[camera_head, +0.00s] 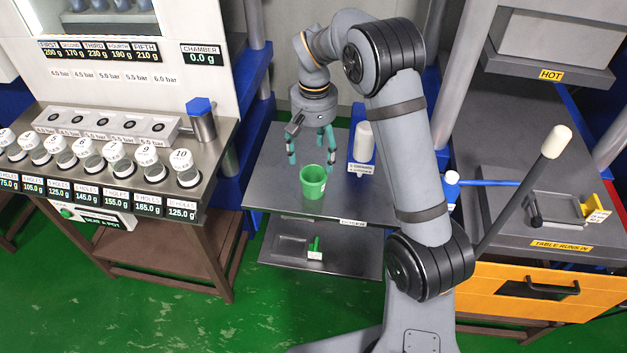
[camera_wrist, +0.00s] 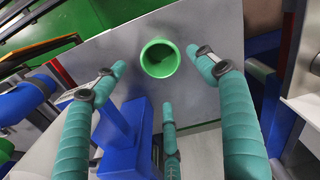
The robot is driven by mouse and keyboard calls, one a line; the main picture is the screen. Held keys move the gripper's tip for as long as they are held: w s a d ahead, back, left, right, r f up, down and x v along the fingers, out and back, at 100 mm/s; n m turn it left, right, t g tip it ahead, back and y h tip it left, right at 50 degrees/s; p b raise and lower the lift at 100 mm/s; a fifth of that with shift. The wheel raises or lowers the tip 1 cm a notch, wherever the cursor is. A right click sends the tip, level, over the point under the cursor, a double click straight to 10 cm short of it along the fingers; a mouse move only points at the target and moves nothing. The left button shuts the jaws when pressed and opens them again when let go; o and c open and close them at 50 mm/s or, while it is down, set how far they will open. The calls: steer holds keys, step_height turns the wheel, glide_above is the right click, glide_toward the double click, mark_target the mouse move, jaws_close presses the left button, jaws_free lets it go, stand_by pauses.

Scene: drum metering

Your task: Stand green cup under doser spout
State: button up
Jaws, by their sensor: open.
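The green cup (camera_head: 313,182) stands upright and empty-looking on a grey table. In the wrist view, the cup (camera_wrist: 160,58) shows its round open mouth, near the tips of my fingers. My gripper (camera_head: 312,150) is open, with its teal fingers pointing down above and behind the cup. In the wrist view, my gripper (camera_wrist: 160,78) has its fingers spread apart, with nothing between them. The doser (camera_head: 361,150), a blue stand with a white cylinder, stands right of the gripper. Its blue body (camera_wrist: 120,140) also shows in the wrist view. I cannot make out its spout.
The grey table (camera_head: 275,180) has bare room left of the cup. A lower shelf (camera_head: 345,258) holds a small green item. Left is a bench with numbered white-capped pots (camera_head: 115,151). Right is a press table with an orange drawer (camera_head: 540,290) and a long lever (camera_head: 520,195).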

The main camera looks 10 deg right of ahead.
steer(key=a+r+n+p, duration=0.1)
steer(key=a+r+p, duration=0.2)
steer(key=a, duration=0.5)
steer(key=n+h+p, duration=0.5)
steer(key=n, duration=1.2)
glide_toward(313, 176)
steer(key=s+d+f, duration=0.1)
steer(key=s+d, duration=0.1)
steer(key=s, duration=0.1)
steer(key=p+x, duration=0.1)
steer(key=x, duration=0.3)
steer(key=shift+w+a+f+p, duration=0.1)
steer(key=shift+w+f+p, duration=0.1)
steer(key=shift+p, duration=0.2)
steer(key=shift+f+y, duration=0.3)
steer(key=shift+f, duration=0.15)
